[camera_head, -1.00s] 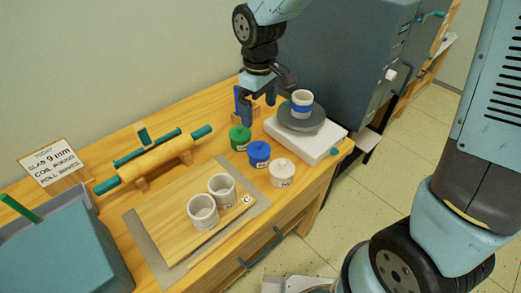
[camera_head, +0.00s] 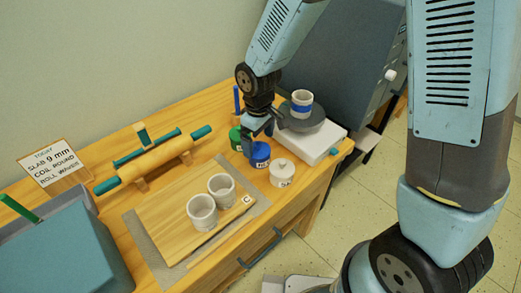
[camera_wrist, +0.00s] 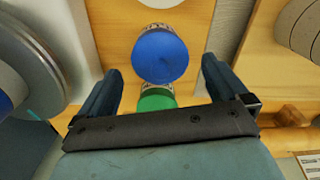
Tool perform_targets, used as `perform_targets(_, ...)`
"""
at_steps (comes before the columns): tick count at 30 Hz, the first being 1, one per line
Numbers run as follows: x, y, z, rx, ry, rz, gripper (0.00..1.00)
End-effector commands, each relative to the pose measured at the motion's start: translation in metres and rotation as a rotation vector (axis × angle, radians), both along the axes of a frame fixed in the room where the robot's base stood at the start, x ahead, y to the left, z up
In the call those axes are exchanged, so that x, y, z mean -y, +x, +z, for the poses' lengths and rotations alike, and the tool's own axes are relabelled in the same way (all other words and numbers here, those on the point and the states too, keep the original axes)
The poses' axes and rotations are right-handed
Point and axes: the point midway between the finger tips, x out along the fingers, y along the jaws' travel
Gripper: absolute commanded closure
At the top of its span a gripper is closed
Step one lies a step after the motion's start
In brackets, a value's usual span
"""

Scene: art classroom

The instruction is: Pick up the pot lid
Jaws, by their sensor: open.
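Three small lidded pots stand in a row on the wooden bench: a green pot (camera_head: 236,138), a blue pot (camera_head: 261,155) and a white pot (camera_head: 282,173). Which of them the task's lid belongs to is not marked. My gripper (camera_head: 257,142) is open and empty, pointing down just over the blue pot and partly covering the green one. In the wrist view, the round blue lid (camera_wrist: 160,54) lies ahead of the gap between my fingertips (camera_wrist: 158,72). The green lid (camera_wrist: 156,98) shows nearer my palm, partly hidden. The white pot is mostly cut off at the top edge.
A white scale (camera_head: 322,147) with a grey wheel and a blue-banded cup (camera_head: 302,103) stands close right. Two grey cups (camera_head: 202,212) stand on a wooden board (camera_head: 160,216) at front left. A rolling pin (camera_head: 155,160) rests behind the board.

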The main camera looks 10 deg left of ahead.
Motion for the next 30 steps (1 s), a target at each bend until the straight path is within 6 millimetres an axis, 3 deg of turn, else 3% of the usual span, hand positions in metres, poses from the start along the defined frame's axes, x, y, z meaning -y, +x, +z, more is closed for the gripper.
perform_targets(6, 0.000, 0.000, -0.020, 0.000, 0.000, 0.001, 0.00)
perform_targets(15, 0.000, 0.000, -0.023, 0.001, 0.000, 0.001, 0.01)
perform_targets(30, -0.001, 0.000, -0.022, 0.000, 0.001, 0.001, 0.49)
